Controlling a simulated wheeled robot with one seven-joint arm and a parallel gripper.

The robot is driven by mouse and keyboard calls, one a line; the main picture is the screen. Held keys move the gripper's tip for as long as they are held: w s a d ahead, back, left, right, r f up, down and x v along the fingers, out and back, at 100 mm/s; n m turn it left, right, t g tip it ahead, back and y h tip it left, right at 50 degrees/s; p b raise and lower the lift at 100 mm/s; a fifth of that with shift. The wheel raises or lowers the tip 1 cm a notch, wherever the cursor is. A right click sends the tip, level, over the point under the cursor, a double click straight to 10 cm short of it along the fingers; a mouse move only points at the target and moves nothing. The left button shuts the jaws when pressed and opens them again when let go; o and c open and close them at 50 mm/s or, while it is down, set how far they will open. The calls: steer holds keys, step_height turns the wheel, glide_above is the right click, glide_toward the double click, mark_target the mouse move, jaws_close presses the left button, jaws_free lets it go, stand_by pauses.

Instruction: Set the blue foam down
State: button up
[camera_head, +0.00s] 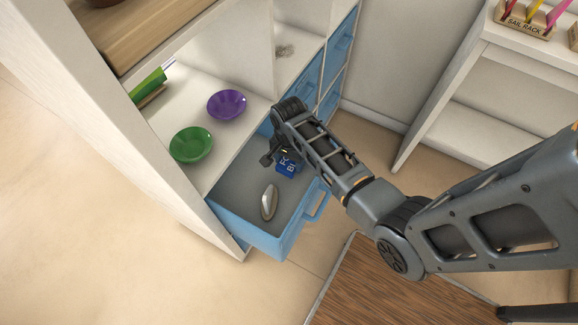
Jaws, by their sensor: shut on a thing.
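The blue foam (286,165) is a small blue block with pale lettering, only partly readable. It is at the far right part of the open blue drawer (247,231), under my arm's end. My gripper (279,157) is over the drawer and shut on the blue foam. The arm's wrist hides part of the gripper and the foam's upper side. I cannot tell whether the foam touches the drawer floor.
A grey oval object (269,202) lies in the drawer, nearer its front. A green bowl (191,145) and a purple bowl (227,104) stand on the shelf above. A sail rack (524,22) stands on the white unit at right. Bare drawer floor shows at left.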

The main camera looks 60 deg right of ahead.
mark_target(289, 162)
steer(key=shift+f, duration=1.85)
steer(key=shift+f+b, duration=0.3)
steer(key=shift+b, duration=0.05)
steer(key=o, duration=1.1)
steer(key=shift+r, duration=0.1)
step_height(289, 162, up, 12)
steer(key=shift+r+p, duration=0.2)
steer(key=shift+p, duration=0.5)
